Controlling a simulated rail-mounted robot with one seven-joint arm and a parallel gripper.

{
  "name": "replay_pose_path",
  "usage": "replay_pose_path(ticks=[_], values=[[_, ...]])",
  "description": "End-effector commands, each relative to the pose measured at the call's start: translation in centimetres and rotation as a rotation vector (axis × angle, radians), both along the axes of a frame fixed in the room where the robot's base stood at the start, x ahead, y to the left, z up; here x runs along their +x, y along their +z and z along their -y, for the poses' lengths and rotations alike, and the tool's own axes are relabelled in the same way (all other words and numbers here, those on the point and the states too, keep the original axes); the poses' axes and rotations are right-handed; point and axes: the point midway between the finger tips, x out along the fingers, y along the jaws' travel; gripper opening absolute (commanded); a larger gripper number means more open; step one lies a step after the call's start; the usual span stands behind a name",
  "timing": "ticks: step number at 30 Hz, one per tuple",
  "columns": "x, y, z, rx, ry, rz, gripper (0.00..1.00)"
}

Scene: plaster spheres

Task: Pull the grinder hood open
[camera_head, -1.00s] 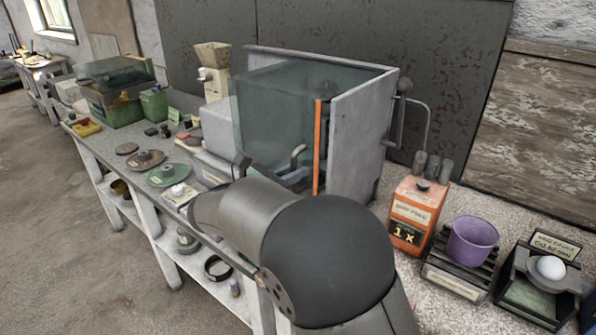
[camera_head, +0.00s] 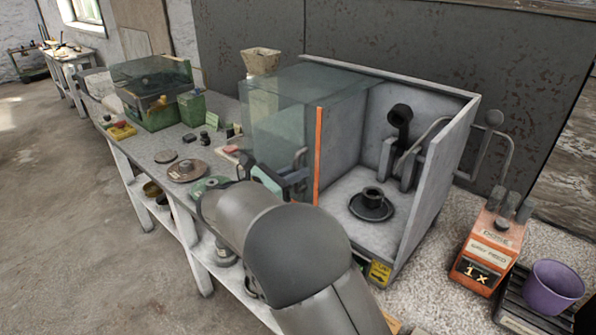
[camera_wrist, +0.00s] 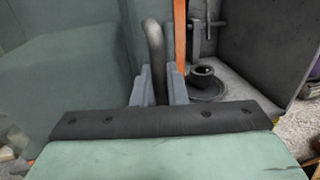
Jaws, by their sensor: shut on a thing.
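The grinder hood (camera_head: 278,125) is a clear greenish glass cover with an orange front edge strip (camera_head: 318,155). It stands slid to the left, and the right part of the grey grinder housing (camera_head: 440,140) is uncovered. A black round spindle base (camera_head: 371,203) shows inside; it also shows in the wrist view (camera_wrist: 203,77). My gripper (camera_head: 290,182) is at the hood's front, partly hidden by my arm. In the wrist view my gripper (camera_wrist: 158,88) has its two grey fingers shut on the curved metal hood handle (camera_wrist: 153,38), beside the orange strip (camera_wrist: 181,35).
An orange box labelled 1x (camera_head: 487,250) and a purple cup (camera_head: 552,288) stand right of the housing. Discs (camera_head: 187,170), a green tin (camera_head: 192,108) and a glass-topped box (camera_head: 150,95) stand on the bench to the left. The floor (camera_head: 70,230) in front is clear.

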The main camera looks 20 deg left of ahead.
Motion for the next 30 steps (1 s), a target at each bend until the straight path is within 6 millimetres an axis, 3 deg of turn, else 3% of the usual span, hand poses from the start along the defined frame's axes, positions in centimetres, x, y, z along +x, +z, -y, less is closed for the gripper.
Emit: replay_pose_path(ticks=[9,10,12,23,30], values=[[-0.1,-0.2,-0.1,-0.001,0.002,-0.003,0.0],[-0.1,-0.2,-0.1,-0.001,0.002,-0.003,0.15],[-0.1,-0.2,-0.1,-0.001,0.002,-0.003,0.29],[-0.5,-0.1,-0.4,0.0,0.002,-0.001,0.29],[-4.1,-0.3,-2.8,0.001,0.005,0.0,0.29]])
